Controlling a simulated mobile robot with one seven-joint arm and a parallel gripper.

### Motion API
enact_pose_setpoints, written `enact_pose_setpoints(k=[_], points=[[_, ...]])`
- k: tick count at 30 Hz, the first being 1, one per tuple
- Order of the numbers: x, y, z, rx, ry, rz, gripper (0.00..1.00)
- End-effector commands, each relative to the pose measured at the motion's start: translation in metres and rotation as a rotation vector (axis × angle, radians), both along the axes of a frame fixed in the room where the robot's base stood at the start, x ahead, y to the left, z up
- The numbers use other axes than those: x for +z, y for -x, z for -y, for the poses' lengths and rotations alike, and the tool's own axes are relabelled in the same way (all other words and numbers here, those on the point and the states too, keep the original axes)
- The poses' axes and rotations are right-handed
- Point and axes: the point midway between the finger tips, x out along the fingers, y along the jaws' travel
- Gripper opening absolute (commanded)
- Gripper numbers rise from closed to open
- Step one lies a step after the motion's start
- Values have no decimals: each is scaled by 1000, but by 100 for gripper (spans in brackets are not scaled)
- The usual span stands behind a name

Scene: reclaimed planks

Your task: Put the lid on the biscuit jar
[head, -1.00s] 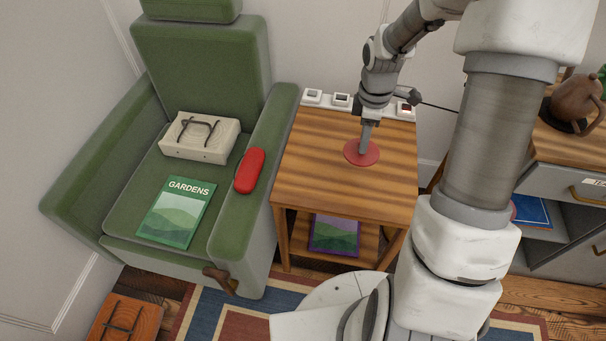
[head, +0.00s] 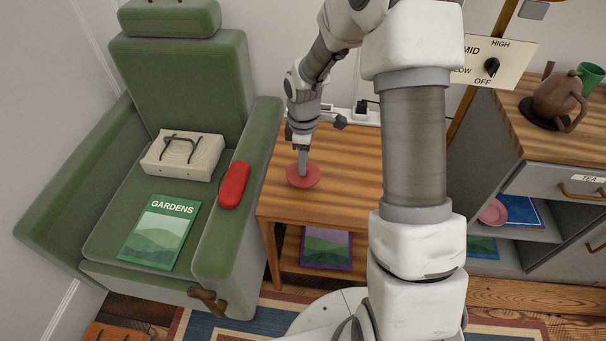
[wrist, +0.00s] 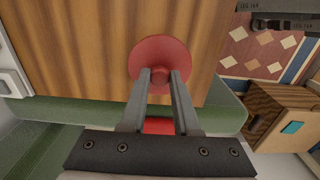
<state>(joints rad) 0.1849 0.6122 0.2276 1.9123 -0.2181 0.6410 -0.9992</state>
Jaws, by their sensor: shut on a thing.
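The lid is a round red disc (head: 303,175) with a small knob, over the left part of the wooden side table. It also shows in the wrist view (wrist: 160,52). My gripper (wrist: 160,76) is shut on the knob, one finger on each side, and points down in the head view (head: 303,172). I cannot tell whether the lid touches the tabletop or hangs just above it. I cannot make out a biscuit jar in these frames; my arm hides part of the table's right side.
The side table (head: 345,150) looks bare around the lid. A green armchair (head: 185,80) stands left, with a red case (head: 233,185) on its armrest. A shelf cabinet (head: 550,168) at right bears a brown teapot (head: 558,98) and green cup (head: 590,75). Sockets line the wall behind.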

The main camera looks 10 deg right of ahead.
Motion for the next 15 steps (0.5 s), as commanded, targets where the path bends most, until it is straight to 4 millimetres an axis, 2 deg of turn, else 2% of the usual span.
enact_pose_setpoints(k=[9, 15], points=[[-39, 0, -1, 1, -1, -2, 0], [-40, -1, -1, 0, 0, 0, 0]])
